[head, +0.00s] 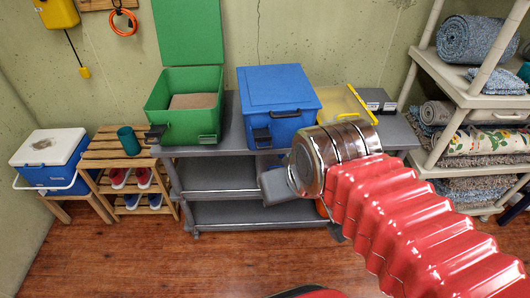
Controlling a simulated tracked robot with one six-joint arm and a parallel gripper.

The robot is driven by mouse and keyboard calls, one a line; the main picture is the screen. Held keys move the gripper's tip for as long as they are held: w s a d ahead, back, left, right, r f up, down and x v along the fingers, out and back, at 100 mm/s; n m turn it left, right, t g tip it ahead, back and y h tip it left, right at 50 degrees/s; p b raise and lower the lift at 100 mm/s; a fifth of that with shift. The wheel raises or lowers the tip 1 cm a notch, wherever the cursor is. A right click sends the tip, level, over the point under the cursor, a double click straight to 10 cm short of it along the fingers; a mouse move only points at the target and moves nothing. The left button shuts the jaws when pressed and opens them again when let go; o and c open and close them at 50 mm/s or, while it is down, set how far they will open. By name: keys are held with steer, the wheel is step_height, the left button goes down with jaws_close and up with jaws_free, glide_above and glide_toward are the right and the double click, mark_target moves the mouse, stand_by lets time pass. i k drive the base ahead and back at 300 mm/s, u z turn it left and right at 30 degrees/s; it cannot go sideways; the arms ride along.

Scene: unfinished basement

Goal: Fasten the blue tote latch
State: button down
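The blue tote (300,128) stands on the grey shelf cart, its blue lid (275,88) down on top. My gripper (273,184) is a grey end piece in front of and below the blue tote, apart from the latch in the picture. My metal wrist and red arm hide part of the cart and the tote's lower right. The fingers are not clear enough to tell open from shut.
A green tote (178,125) with its lid raised stands left of the blue tote. A yellow case (345,103) and a small grey box (377,100) stand right. The cart's top (234,130) has a narrow bare gap between totes. A rug rack (437,75) stands right.

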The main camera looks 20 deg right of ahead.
mark_target(260, 135)
steer(key=k, duration=1.25)
steer(key=u, duration=0.5)
steer(key=i, duration=0.85)
steer(key=u, duration=0.6)
steer(key=i, duration=0.9)
steer(key=z, duration=0.6)
steer(key=i, duration=0.8)
steer(key=z, duration=0.6)
